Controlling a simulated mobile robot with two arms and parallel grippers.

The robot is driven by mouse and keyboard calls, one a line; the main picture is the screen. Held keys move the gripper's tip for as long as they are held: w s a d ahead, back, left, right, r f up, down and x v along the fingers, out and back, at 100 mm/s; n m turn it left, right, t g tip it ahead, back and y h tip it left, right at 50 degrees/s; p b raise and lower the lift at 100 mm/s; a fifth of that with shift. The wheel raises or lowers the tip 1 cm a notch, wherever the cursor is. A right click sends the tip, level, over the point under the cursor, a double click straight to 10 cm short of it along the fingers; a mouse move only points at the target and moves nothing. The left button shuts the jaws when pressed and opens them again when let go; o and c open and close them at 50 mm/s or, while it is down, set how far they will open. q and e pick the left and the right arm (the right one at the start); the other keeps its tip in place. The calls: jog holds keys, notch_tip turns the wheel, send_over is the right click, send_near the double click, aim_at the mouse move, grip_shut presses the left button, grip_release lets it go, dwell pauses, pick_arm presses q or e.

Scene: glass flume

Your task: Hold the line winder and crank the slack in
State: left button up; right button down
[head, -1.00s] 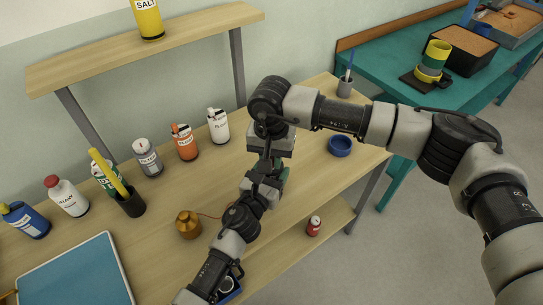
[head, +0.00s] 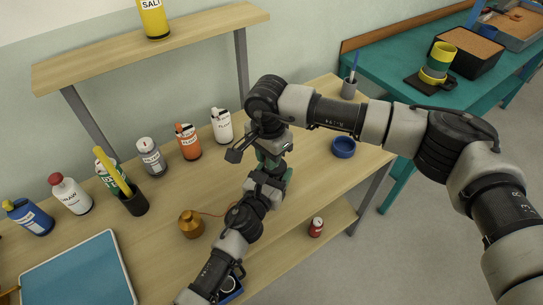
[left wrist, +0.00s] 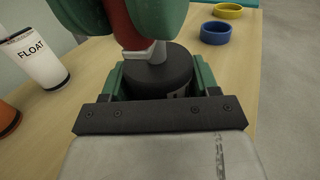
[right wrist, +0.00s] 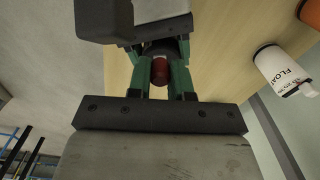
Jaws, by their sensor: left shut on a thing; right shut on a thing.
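The line winder shows in the left wrist view as a dark round body (left wrist: 158,75) with a grey metal crank arm (left wrist: 150,52) and a red knob (left wrist: 116,25) above it. My left gripper (left wrist: 160,88) is shut around the dark body, green fingers on both sides. My right gripper (right wrist: 160,85) is shut on the red knob (right wrist: 160,70), above the winder. In the head view, both grippers meet near the middle of the bench and mostly hide the winder.
A blue ring (head: 343,147) lies right of the grippers. Several bottles, including the FLOAT one (head: 222,126), line the wall side. A black pen cup (head: 134,200) and a blue tray (head: 80,272) are at left.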

jog(key=m, duration=0.4)
jog(key=shift+w+a+m, duration=0.4)
jog(key=m, duration=0.2)
jog(key=w+m, duration=0.1)
jog(key=m, duration=0.1)
jog(key=shift+a, duration=0.2)
jog(key=m, duration=0.2)
jog(key=w+m, duration=0.1)
jog(key=m, duration=0.2)
jog(key=shift+w, duration=0.1)
jog(key=m, duration=0.3)
jog(key=w+m, duration=0.1)
jog(key=shift+d, duration=0.25)
jog(key=m, duration=0.4)
jog(key=shift+w+d, duration=0.3)
jog(key=shift+w+d+r+m, duration=0.1)
jog(key=shift+d+m, duration=0.4)
jog(key=shift+m, duration=1.75)
jog(key=shift+s+d+f+m, duration=0.1)
jog(key=shift+d+m, duration=0.45)
jog(key=shift+m, duration=1.75)
jog(key=shift+w+d+r+m, duration=0.1)
jog(key=shift+d+m, duration=0.4)
jog(key=shift+m, duration=1.75)
